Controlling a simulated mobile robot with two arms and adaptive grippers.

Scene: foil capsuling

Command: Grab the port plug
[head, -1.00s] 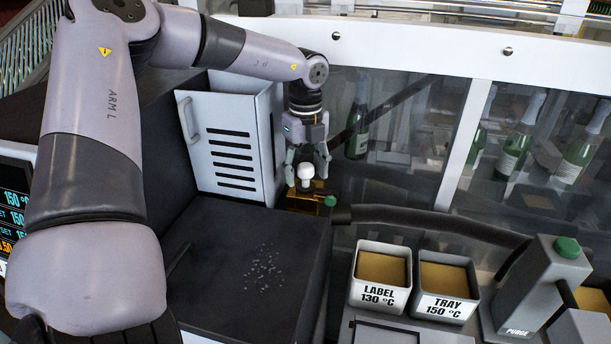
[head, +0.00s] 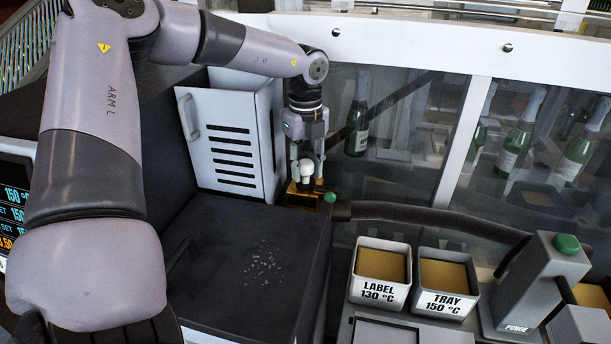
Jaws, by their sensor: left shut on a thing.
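The port plug (head: 306,168) is a small white rounded cap over the brass-coloured fitting at the back right corner of the dark machine top. My left gripper (head: 306,172) points down from above, with its fingers closed around the plug. Whether the plug still touches the fitting (head: 303,193) below it, I cannot tell. My right gripper is not in the head view.
A green knob (head: 329,197) and a dark hose (head: 430,216) lie just right of the fitting. A white slotted panel (head: 231,155) stands close on the left. Bottles are behind glass.

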